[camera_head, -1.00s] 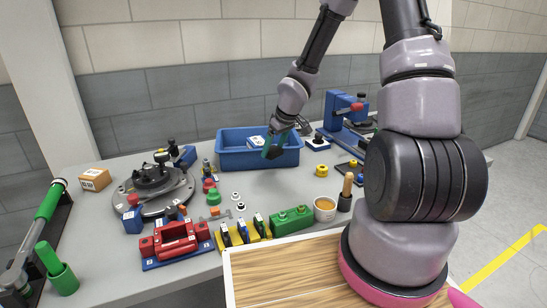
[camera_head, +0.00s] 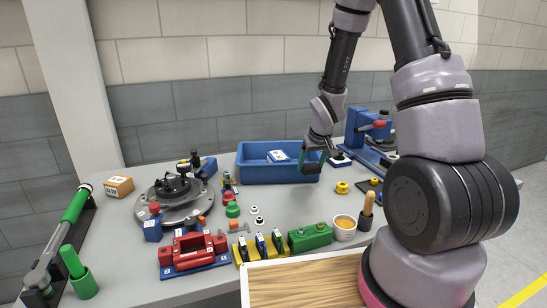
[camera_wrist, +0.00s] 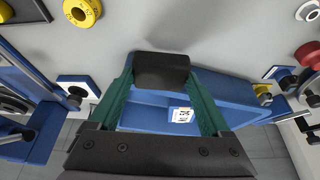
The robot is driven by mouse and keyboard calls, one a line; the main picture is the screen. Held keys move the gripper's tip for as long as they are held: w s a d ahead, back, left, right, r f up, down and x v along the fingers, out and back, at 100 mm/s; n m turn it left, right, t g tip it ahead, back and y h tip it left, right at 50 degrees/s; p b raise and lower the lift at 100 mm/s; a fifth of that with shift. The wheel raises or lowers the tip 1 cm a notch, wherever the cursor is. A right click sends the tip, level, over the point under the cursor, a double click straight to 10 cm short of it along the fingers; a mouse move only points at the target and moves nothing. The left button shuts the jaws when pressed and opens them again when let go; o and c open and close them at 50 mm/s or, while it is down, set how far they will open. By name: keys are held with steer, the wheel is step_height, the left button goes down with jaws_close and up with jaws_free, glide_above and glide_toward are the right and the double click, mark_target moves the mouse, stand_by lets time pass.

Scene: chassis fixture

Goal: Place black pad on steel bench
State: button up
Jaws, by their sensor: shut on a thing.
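The black pad (camera_wrist: 161,71) is a small dark block between the green fingertips in the wrist view. My gripper (camera_wrist: 161,80) is shut on it. In the head view my gripper (camera_head: 313,160) is at the right end of the blue bin, and the pad is a small dark shape (camera_head: 309,169) at its fingertips. The pad seems to be above the surface, but the gap is unclear. The steel bench (camera_head: 290,205) is the grey top below; a bare grey part (camera_wrist: 190,30) lies past the pad in the wrist view.
The blue bin (camera_head: 255,173) holds a white labelled box (camera_head: 277,156). A yellow ring (camera_head: 342,187), a blue press (camera_head: 365,128), a white cup (camera_head: 344,228) and a green block (camera_head: 310,238) stand around. Bare bench lies in front of the bin.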

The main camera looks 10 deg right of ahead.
steer(key=a, duration=0.1)
steer(key=a+r, duration=0.1)
steer(key=n, duration=0.1)
steer(key=shift+w+a+r, duration=0.25)
steer(key=shift+a, duration=0.15)
glide_above(298, 189)
steer(key=s, duration=0.2)
steer(key=f, duration=0.4)
steer(key=shift+w+d+f, duration=0.1)
steer(key=shift+w+d, duration=0.05)
steer(key=shift+w, duration=0.05)
steer(key=shift+f, duration=2.5)
steer(key=o, duration=1.1)
steer(key=shift+f, duration=0.1)
steer(key=shift+o, duration=1.4)
